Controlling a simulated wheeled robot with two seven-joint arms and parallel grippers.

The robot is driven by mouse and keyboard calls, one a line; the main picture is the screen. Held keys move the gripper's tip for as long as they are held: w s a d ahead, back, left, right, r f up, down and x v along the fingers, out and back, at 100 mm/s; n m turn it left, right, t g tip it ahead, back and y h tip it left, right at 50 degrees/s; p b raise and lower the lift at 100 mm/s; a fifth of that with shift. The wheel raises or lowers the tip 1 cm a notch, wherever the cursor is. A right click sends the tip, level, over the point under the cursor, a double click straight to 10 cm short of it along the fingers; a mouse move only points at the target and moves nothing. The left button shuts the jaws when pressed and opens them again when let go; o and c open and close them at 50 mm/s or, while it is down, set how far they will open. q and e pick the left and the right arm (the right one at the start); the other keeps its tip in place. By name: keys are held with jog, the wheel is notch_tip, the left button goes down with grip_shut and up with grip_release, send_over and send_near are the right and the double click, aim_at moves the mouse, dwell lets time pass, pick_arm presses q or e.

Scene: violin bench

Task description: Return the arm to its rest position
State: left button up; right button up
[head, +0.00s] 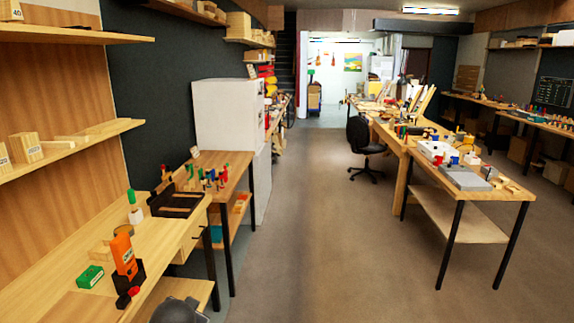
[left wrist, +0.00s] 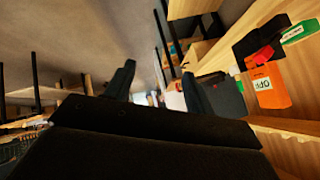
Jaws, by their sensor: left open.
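My left gripper (left wrist: 168,90) shows in the left wrist view with its two dark fingers spread wide. Nothing is between the fingers. The view is tilted, with the bench and its goods on the right side, beyond the right-hand finger and apart from it. In the head view a dark grey rounded part at the bottom edge, right of the bench front, looks like part of my own arm; no fingers can be made out there. My right gripper is in neither view.
The orange box also shows in the left wrist view (left wrist: 268,88). The central floor (head: 315,220) is clear. A black chair (head: 361,145) stands at the right-hand tables.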

pick_arm(q)
jog(key=s+d+f+n+g+h+b, duration=0.1)
jog(key=s+d+f+g, duration=0.1)
jog(key=s+f, duration=0.8)
jog(key=s+d+f+g+h+b, duration=0.1)
jog(key=s+d+f+g+b, duration=0.1)
jog(key=s+f, duration=0.9)
jog(key=s+d+f+n+g+h+b, duration=0.1)
jog(key=s+d+f+g, duration=0.2)
jog(key=s+f, duration=0.7)
jog(key=s+d, duration=0.2)
jog(key=s, duration=0.1)
jog(key=shift+s+d+f+n+g, duration=0.25)
jog(key=shift+s+f+n+g, duration=0.05)
jog(key=shift+s+f, duration=0.1)
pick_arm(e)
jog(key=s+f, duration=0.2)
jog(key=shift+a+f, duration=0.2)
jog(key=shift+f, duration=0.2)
